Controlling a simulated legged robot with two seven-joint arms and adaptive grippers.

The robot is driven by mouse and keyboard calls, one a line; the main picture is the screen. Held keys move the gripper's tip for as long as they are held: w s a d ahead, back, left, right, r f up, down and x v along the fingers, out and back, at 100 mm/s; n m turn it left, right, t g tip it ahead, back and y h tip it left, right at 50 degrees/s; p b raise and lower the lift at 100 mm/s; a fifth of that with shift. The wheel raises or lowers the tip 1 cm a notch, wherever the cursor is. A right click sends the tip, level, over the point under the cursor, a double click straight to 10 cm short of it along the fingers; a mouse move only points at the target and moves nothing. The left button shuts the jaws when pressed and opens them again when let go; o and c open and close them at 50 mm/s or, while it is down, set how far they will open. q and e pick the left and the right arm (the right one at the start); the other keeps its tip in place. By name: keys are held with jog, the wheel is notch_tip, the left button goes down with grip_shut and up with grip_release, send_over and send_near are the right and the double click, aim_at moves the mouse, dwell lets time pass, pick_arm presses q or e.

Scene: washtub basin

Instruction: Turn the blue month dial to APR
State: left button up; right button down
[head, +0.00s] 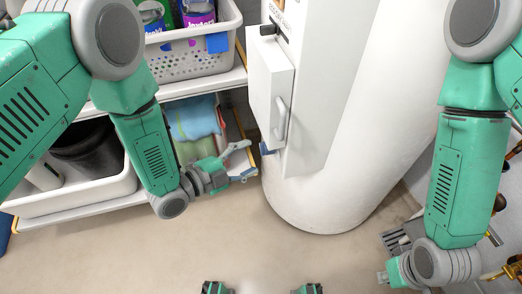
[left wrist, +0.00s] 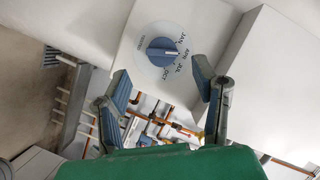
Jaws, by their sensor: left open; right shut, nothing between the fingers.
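The blue month dial (left wrist: 162,51) sits on a round white ring on a white panel in the left wrist view. JAN, APR, JUL and OCT are printed around its right side. A ridge crosses the knob, but I cannot tell which month it marks. My left gripper (head: 250,159) is open beside the white box on the tank. In the left wrist view its fingers (left wrist: 160,85) are spread below the dial, with nothing between them. I see no contact with it. My right gripper (head: 384,277) is low at the right, shut and empty, mostly hidden by its wrist.
The white box (head: 272,90) with a handle is mounted on the tall white tank (head: 335,190). A shelf on the left holds a basket (head: 185,65) and folded cloths (head: 195,118). Copper pipes (left wrist: 150,125) show behind the left fingers. The floor in front of the tank is clear.

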pick_arm(q)
jog(key=v, duration=0.6)
jog(key=shift+f, duration=0.1)
jog(key=s+a+f+n+g+y+p, duration=0.1)
jog(key=s+a+n+g+y+p, duration=0.7)
jog(key=s+a+n, duration=1.1)
jog(key=s+n+g+y, duration=0.1)
jog(key=s+y, duration=0.2)
jog(key=y, duration=0.1)
jog(key=shift+f+n, duration=0.2)
jog(key=shift+n, duration=0.2)
jog(key=shift+s, duration=0.1)
